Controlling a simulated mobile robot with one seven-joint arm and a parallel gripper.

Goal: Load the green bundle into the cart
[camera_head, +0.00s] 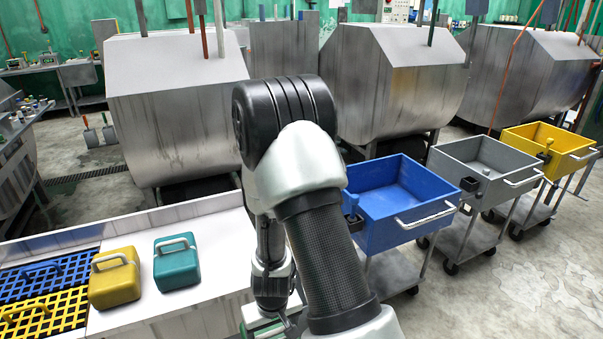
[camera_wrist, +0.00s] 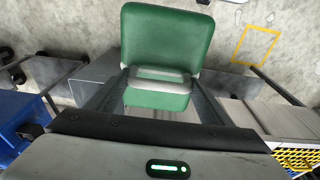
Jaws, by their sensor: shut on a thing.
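The green bundle (camera_wrist: 166,40), a rounded block with a pale handle, hangs in my gripper (camera_wrist: 158,82). The fingers are shut on its handle in the wrist view. In the head view my arm hides most of the bundle and gripper at the bottom centre. Three wheeled carts stand at the right in the head view: a blue cart (camera_head: 407,232), a grey cart (camera_head: 478,199) and a yellow cart (camera_head: 562,160). The blue tray looks empty. The bundle is left of the blue cart in the head view.
A white bench (camera_head: 215,256) at the left carries a yellow bundle (camera_head: 114,284), a teal bundle (camera_head: 177,268), and blue (camera_head: 45,278) and yellow (camera_head: 48,318) grids. Large steel drums (camera_head: 178,120) stand behind. The floor (camera_head: 500,295) at the front right is clear.

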